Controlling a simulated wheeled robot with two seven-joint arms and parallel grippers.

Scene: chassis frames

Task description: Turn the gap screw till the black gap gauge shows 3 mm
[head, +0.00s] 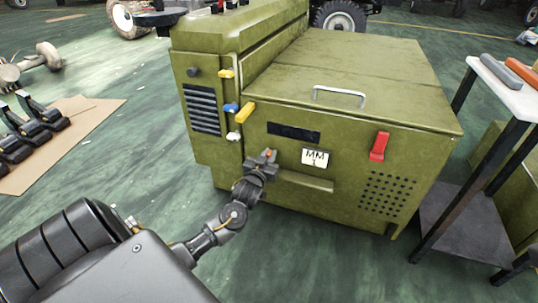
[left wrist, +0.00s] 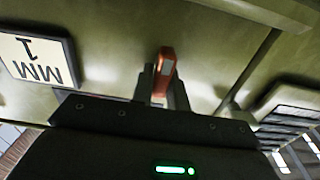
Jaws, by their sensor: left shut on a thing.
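My left gripper (head: 264,162) is at the front face of the green cabinet (head: 345,160), left of the gauge. In the left wrist view its two fingers (left wrist: 163,88) are closed around a small orange-red piece, which I take to be the gap screw (left wrist: 166,62). Its tip shows only as a reddish spot in the head view. The gap gauge (head: 315,158) is a white face with a thin dark edge, reading "MM 1". It also shows upside down in the left wrist view (left wrist: 33,60), reading 1. My right gripper is not in view.
Yellow (head: 245,113), blue (head: 231,107) and white (head: 234,137) knobs stick out left of and above my gripper. A red lever (head: 379,146) is at the right. A ledge (head: 300,180) runs below the gauge. A side table (head: 505,85) stands close on the right.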

